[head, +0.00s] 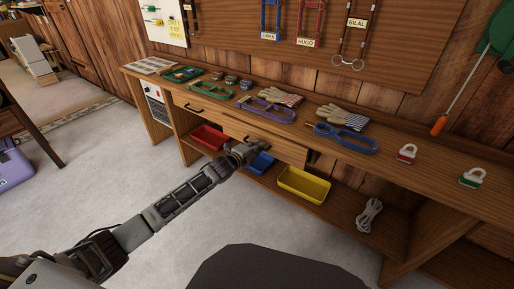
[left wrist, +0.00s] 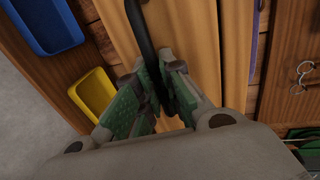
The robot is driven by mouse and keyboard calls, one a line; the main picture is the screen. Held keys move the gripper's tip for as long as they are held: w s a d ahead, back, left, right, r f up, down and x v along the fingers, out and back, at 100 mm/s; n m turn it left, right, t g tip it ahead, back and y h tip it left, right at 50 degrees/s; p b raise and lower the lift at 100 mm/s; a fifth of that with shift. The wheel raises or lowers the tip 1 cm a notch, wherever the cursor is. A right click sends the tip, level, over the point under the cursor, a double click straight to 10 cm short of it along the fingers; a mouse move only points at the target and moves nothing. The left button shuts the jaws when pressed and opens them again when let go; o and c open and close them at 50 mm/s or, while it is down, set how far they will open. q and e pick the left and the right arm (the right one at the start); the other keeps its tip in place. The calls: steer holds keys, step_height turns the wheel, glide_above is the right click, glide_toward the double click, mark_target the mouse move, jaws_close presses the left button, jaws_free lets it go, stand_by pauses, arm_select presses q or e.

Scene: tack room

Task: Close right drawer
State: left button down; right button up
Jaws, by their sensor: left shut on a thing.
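The right drawer (head: 285,150) is in the workbench's front, with a light wood face. It appears to stand out a little from the bench, with a dark gap at its right end. My left gripper (head: 257,147) is at the drawer's front, shut on its dark handle. In the left wrist view the green-padded fingers of my left gripper (left wrist: 158,92) close around the black bar handle (left wrist: 141,32), in front of the drawer face (left wrist: 195,40). Part of the handle is hidden by the fingers. My right gripper is not in view.
The left drawer (head: 195,107) looks shut. Red (head: 209,137), blue (head: 261,163) and yellow (head: 304,186) bins sit on the shelf below. The floor in front is clear.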

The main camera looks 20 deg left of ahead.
mark_target(263, 141)
arm_select(q)
steer(key=shift+w, duration=0.1)
steer(key=x, duration=0.2)
steer(key=r+x, duration=0.1)
steer(key=x, duration=0.1)
steer(key=shift+w+f, duration=0.1)
steer(key=shift+f, duration=0.05)
steer(key=shift+w, duration=0.1)
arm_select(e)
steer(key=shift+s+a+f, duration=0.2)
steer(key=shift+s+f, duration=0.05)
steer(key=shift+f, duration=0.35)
arm_select(q)
steer(key=c, duration=1.5)
jaws_free()
steer(key=shift+w+d, duration=0.15)
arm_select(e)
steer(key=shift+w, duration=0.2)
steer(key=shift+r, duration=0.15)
